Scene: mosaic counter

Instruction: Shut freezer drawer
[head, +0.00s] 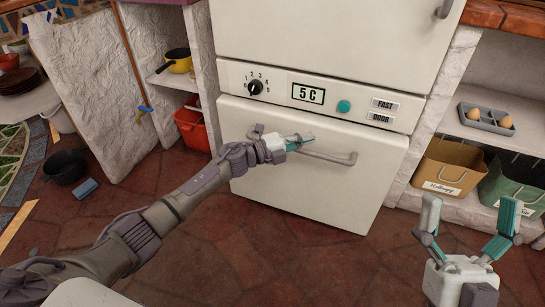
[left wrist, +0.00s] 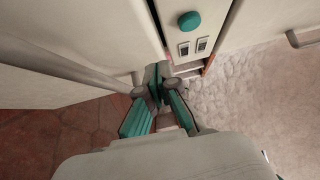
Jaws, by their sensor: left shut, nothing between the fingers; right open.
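The white freezer drawer (head: 300,185) is at the bottom of the fridge, under the control panel. Its front looks flush or nearly flush with the panel; I cannot tell whether a small gap remains. The drawer handle (head: 335,158), a grey bar, runs across its upper part. My left gripper (head: 303,139) is shut and empty, in front of the drawer's upper part by the handle, hiding part of it; I cannot tell whether they touch. In the left wrist view my left gripper (left wrist: 157,86) is beside the handle (left wrist: 65,65). My right gripper (head: 467,218) is open and empty, right of the drawer.
The control panel (head: 318,98) has a dial and a teal button. A shelf at right holds an egg tray (head: 480,118), a tan bin (head: 447,168) and a green bin (head: 512,185). A red bucket (head: 192,126) stands at left. The tiled floor before the drawer is clear.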

